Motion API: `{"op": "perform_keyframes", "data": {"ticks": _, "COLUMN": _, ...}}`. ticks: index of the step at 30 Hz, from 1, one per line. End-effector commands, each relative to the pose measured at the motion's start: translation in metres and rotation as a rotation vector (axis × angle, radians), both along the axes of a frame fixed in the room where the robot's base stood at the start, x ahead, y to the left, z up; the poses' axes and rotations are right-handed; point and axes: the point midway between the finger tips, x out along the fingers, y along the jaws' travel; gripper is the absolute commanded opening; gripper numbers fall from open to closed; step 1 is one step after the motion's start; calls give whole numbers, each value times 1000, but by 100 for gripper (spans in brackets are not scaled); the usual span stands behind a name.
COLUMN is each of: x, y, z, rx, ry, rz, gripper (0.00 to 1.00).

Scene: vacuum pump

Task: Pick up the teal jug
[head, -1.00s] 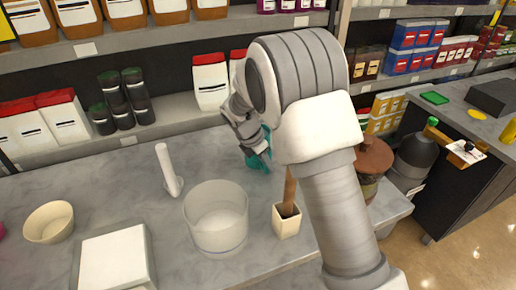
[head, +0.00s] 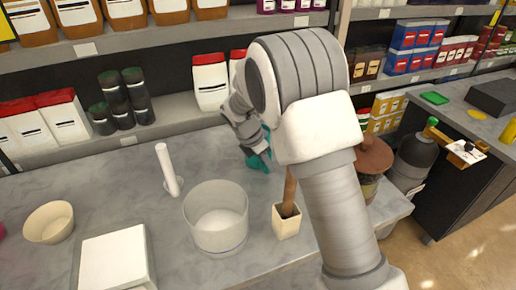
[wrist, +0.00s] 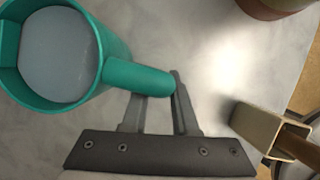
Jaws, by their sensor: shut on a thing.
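The teal jug (wrist: 104,75) is in the upper left of the wrist view, seen from above, with a grey interior. Its handle (wrist: 140,77) reaches right, between the fingers of my gripper (wrist: 160,95). My gripper is shut on the handle. In the head view the jug (head: 258,158) is mostly hidden behind my arm and gripper (head: 262,150), at the back of the grey counter (head: 130,195). I cannot tell whether the jug touches the counter.
A clear round container (head: 216,217) and a cream square pot (head: 286,222) with a wooden stick stand in front. A white upright holder (head: 168,170), a beige bowl (head: 49,222) and a white box (head: 115,260) are to the left. A brown-lidded jar (head: 373,160) is right of my arm. Stocked shelves rise behind.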

Motion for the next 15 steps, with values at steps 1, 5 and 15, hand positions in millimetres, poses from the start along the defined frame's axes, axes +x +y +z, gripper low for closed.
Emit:
{"op": "perform_keyframes", "data": {"ticks": 1, "x": 1, "y": 0, "z": 2, "rx": 1, "ry": -6, "rz": 0, "gripper": 0}}
{"op": "perform_keyframes", "data": {"ticks": 5, "x": 1, "y": 0, "z": 2, "rx": 2, "ry": -4, "rz": 0, "gripper": 0}}
{"op": "perform_keyframes", "data": {"ticks": 15, "x": 2, "y": 0, "z": 40, "rx": 4, "ry": -9, "rz": -2, "gripper": 0}}
